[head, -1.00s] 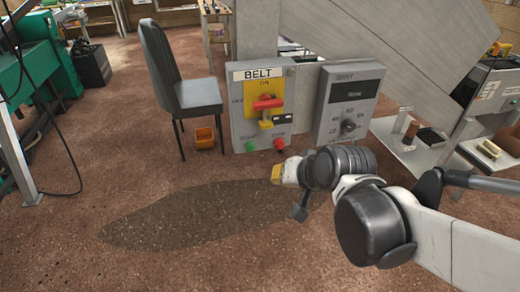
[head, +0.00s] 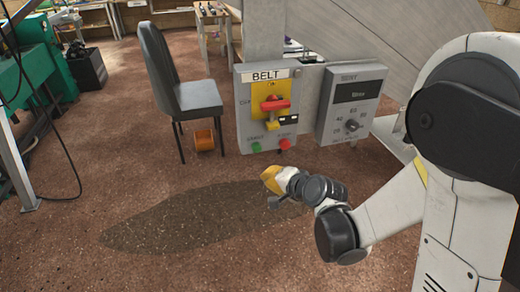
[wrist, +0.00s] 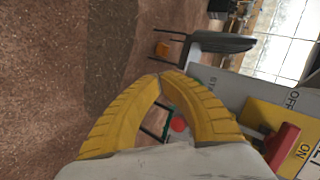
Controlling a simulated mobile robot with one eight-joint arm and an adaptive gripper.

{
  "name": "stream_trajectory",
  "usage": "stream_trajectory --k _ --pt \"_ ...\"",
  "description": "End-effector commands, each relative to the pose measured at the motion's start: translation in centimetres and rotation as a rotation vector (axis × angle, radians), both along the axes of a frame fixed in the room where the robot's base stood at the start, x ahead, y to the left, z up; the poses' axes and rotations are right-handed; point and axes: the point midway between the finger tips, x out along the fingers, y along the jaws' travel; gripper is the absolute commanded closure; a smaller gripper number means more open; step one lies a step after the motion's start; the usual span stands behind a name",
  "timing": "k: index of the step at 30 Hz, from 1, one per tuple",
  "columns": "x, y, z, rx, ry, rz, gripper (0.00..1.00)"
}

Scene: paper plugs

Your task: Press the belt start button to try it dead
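The grey BELT control box (head: 244,100) stands upright in the head view, with a red switch handle (head: 275,105) on a yellow plate. A green button (head: 256,147), the left one, and a red button (head: 285,143) sit along its lower edge. My gripper (head: 269,175) is below and in front of the buttons, apart from the box as far as I can see. In the wrist view its yellow fingers (wrist: 158,76) meet at the tips with nothing between them.
A grey box with a dial (head: 350,100) stands just right of the BELT box. A black chair (head: 195,97) with an orange object (head: 204,139) near its legs is at the left. A green machine (head: 30,75) is far left. The brown floor in front is open.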

Motion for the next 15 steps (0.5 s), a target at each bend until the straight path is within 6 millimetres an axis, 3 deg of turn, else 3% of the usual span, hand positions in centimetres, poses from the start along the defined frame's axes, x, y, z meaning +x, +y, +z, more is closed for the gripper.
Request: stream_trajectory --k 8,15 --pt "0.3 0.1 0.0 -0.002 0.0 0.001 1.0" --pt "2.7 0.8 0.1 -0.002 0.0 0.001 1.0"
